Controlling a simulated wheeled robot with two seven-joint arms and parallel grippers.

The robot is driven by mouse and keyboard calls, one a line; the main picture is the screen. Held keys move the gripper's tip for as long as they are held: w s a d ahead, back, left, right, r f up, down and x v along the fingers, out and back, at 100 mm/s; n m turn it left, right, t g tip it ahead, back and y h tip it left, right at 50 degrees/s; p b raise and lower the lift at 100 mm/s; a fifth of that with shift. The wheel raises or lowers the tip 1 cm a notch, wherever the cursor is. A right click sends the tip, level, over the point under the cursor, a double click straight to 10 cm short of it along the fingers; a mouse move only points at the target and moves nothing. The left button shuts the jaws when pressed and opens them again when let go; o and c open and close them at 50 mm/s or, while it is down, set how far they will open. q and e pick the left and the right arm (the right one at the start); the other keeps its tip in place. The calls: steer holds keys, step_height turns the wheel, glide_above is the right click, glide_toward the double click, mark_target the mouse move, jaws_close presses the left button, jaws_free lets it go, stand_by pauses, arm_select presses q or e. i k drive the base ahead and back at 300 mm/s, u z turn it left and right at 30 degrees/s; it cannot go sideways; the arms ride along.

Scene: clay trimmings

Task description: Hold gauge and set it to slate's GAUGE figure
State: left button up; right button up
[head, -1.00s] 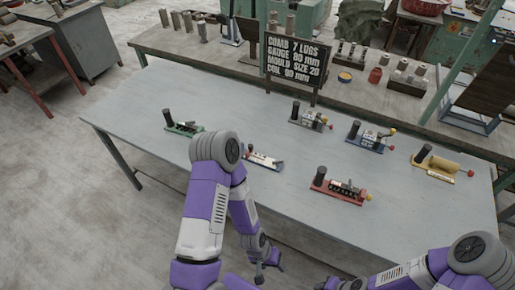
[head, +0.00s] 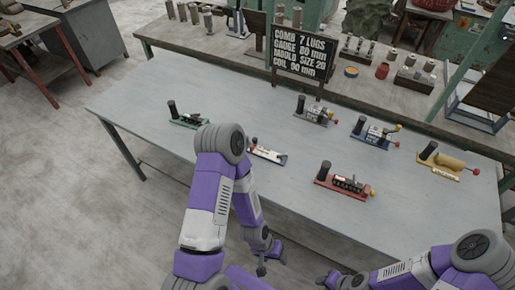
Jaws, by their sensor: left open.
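The slate (head: 301,52) is a dark board standing at the table's back. It reads COMB 7 LUGS, GAUGE 80 mm, MOULD SIZE 20, COIL 90 mm. Several small devices with black upright handles stand on the table. I cannot tell for sure which is the gauge; a low device with a white plate (head: 267,154) lies just right of my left arm, partly hidden by it. My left gripper (head: 271,258) is open and empty, in front of the table's near edge and apart from every device. My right gripper (head: 328,280) shows partly at the bottom edge; its jaws are unclear.
The grey table (head: 240,100) also bears a green device (head: 188,120), a grey one (head: 313,112), a blue one (head: 374,134), a red one (head: 342,182) and a yellow one (head: 443,161). A bench with jars runs behind. The table's left part is clear.

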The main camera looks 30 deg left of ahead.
mark_target(255, 139)
steer(key=z, duration=2.15)
steer(key=k, duration=1.4)
steer(key=u, duration=2.05)
steer(key=i, duration=0.4)
steer(key=u, duration=0.15)
